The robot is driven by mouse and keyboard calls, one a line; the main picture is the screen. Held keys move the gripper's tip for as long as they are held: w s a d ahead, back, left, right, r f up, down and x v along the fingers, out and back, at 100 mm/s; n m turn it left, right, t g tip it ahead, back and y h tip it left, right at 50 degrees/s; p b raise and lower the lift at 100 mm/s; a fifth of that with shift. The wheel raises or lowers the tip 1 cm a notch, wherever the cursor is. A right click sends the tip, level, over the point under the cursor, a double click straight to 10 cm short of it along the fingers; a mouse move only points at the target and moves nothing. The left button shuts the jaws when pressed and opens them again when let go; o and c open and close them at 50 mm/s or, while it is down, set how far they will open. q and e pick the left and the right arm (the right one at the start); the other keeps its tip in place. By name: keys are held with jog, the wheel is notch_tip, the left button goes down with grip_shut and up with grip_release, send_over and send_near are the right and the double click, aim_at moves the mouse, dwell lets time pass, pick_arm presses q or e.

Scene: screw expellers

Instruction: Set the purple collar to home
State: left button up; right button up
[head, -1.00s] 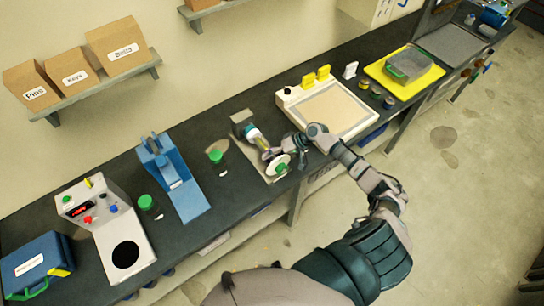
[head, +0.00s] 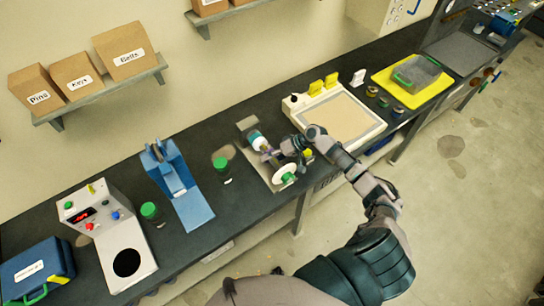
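The screw expeller stands on the dark bench in the middle of the head view. It has a white and teal barrel (head: 256,140) at its back end and a white disc (head: 285,173) with a green centre at its front end. A small purple part, seemingly the purple collar (head: 267,153), shows between them. My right gripper (head: 280,152) is right beside this part, over the expeller's right side. The fingers are small and dark here, so their opening and any contact cannot be told. My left gripper is out of view.
A white-framed tray (head: 367,108) stands to the right, with a yellow mat (head: 383,78) beyond it. To the left are a green-lidded jar (head: 222,165), a blue press (head: 175,180) and a white control box (head: 118,245). The bench front edge lies below the expeller.

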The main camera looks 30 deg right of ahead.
jog(key=shift+w+d+r, duration=0.1)
jog(key=shift+w, duration=0.4)
jog(key=v, duration=1.2)
jog(key=shift+c, duration=0.2)
